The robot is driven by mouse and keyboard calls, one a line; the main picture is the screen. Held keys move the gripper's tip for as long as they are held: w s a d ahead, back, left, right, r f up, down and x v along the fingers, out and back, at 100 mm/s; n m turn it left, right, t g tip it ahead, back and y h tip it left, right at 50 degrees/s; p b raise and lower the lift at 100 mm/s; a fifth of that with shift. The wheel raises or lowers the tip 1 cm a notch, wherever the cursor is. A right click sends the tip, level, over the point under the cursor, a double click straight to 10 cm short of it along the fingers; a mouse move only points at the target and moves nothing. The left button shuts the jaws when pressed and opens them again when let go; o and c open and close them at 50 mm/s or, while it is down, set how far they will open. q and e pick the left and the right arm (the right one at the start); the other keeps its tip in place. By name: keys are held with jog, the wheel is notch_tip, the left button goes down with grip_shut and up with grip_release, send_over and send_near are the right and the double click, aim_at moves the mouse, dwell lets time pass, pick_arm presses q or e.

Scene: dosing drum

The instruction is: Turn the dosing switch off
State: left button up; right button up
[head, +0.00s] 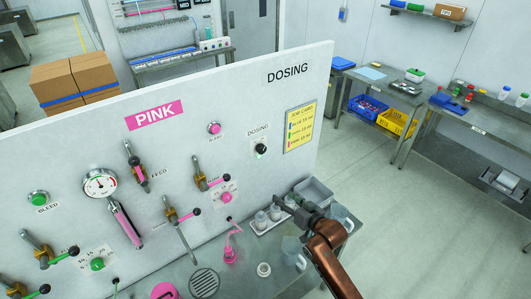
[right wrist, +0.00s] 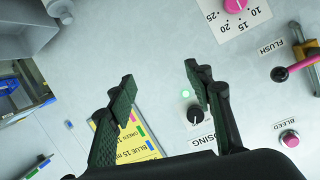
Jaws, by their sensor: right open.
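The dosing switch (head: 261,149) is a black round knob on a white plate marked DOSING, on the right part of the white panel (head: 225,95). A small green light glows beside the knob. The switch also shows in the right wrist view (right wrist: 195,116), between my fingers in the picture and close to the right-hand one, beyond the fingertips. My right gripper (head: 291,204) is below and to the right of the switch in the head view, apart from it. In the right wrist view the gripper (right wrist: 160,78) is open and empty. My left gripper is not in view.
A yellow job card (head: 300,128) hangs right of the switch. A pink bleed button (head: 214,128) and a flush lever (head: 207,183) sit to its left. The panel's right edge is near the card.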

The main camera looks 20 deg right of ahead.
aim_at(263, 150)
jog(key=w+a+r+t+y, duration=0.1)
jog(key=w+r+t+y, duration=0.15)
jog(key=w+r, duration=0.75)
jog(key=shift+t, duration=0.25)
jog(key=w+a, duration=0.1)
jog(key=w+a+r+p, duration=0.1)
jog(key=w, duration=0.1)
jog(key=w+a+r+p, duration=0.1)
jog(key=w, duration=0.1)
jog(key=shift+r, duration=0.15)
jog(key=shift+w, duration=0.1)
jog(key=c, duration=1.1)
